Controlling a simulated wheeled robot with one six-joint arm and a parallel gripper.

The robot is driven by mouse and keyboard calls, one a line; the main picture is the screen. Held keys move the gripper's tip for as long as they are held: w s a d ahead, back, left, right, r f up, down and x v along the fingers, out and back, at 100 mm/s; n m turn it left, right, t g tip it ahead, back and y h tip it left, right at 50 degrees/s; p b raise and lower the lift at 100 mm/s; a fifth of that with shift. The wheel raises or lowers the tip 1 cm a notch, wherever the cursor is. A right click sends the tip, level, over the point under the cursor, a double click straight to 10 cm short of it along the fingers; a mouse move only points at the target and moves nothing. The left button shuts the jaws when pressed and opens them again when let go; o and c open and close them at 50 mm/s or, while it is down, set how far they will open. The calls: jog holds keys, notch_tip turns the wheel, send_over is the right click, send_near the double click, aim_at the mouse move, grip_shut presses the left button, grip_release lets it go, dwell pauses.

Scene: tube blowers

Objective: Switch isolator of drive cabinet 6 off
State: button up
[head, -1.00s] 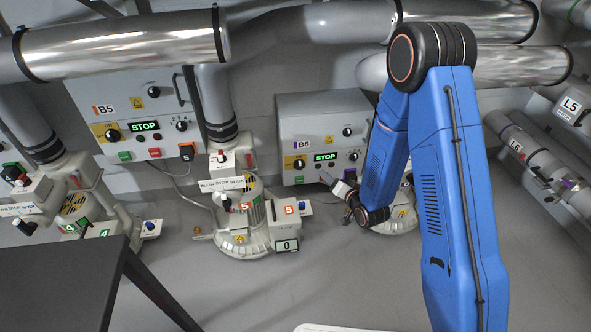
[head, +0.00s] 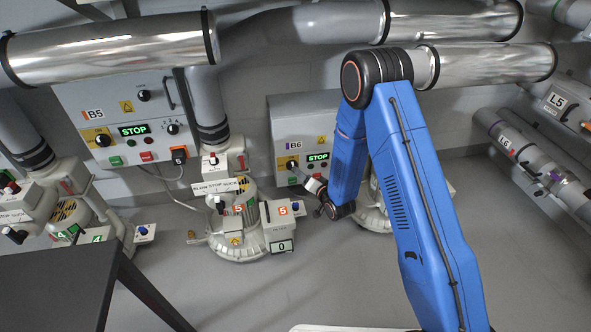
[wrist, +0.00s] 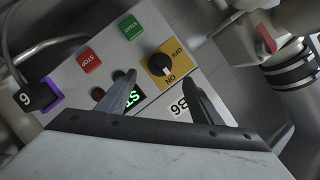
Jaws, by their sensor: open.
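Drive cabinet B6 (head: 288,128) is a grey box with a lit green STOP display (head: 317,157). Its isolator (head: 292,164) is a black rotary knob on a yellow plate at the left of the front. In the wrist view the isolator knob (wrist: 161,66) sits on the plate between OFF and ON lettering; its exact setting is hard to read. My gripper (wrist: 163,86) is open, its two fingers either side of the line to the knob, short of it and empty. In the head view my gripper (head: 301,178) is just below and right of the isolator.
The wrist view shows a red stop button (wrist: 89,60), a green start button (wrist: 130,26) and a purple-based plug (wrist: 40,97) on the same panel. Cabinet B5 (head: 100,95) stands left. Blower 5 (head: 238,215) stands in front, left of my arm. A dark table (head: 60,285) fills the lower left.

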jog(key=x, duration=0.8)
jog(key=shift+c, duration=0.4)
jog(key=c, duration=1)
